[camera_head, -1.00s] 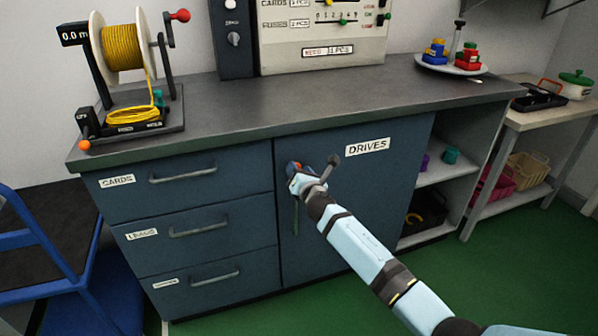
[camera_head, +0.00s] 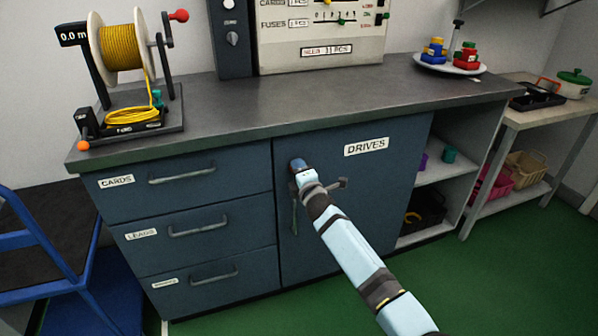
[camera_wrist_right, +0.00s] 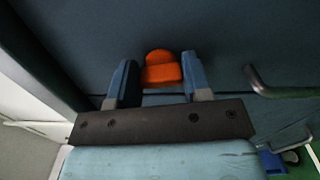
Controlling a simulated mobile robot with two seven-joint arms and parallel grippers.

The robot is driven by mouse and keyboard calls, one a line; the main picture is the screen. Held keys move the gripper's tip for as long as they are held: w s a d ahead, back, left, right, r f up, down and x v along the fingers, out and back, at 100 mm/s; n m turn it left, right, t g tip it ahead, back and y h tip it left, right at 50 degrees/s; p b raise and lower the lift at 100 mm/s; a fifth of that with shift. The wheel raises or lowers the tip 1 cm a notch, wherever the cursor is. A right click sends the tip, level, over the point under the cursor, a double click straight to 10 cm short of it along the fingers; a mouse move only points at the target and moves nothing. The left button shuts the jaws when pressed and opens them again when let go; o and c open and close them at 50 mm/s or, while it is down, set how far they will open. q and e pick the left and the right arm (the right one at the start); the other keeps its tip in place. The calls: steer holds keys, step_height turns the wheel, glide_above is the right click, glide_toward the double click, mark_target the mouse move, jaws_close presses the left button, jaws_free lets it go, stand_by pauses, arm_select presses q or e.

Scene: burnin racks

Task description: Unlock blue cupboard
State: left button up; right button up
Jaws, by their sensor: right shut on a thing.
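The blue cupboard door (camera_head: 365,195) labelled DRIVES is closed under the bench. My right gripper (camera_head: 299,165) is at the door's upper left, above its upright handle (camera_head: 294,216). In the right wrist view, an orange key or knob (camera_wrist_right: 161,68) stands between the two blue fingers of my gripper (camera_wrist_right: 160,80), which is shut on it. The orange part is hidden behind the gripper in the head view, and the lock face cannot be made out. The handle also shows in the right wrist view (camera_wrist_right: 275,86). My left gripper is not in view.
Drawers (camera_head: 195,205) with bar handles are left of the door. Open shelves (camera_head: 440,175) are at its right. The bench top (camera_head: 270,105) carries a cable reel (camera_head: 122,42) and a white plate (camera_head: 450,68) with coloured parts. A blue step frame (camera_head: 45,245) stands at left.

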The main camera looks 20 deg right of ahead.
steer(key=shift+m, duration=0.6)
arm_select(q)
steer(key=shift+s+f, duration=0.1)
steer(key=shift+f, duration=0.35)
arm_select(e)
steer(key=shift+m, duration=0.3)
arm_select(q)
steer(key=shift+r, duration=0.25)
arm_select(e)
steer(key=o, duration=0.9)
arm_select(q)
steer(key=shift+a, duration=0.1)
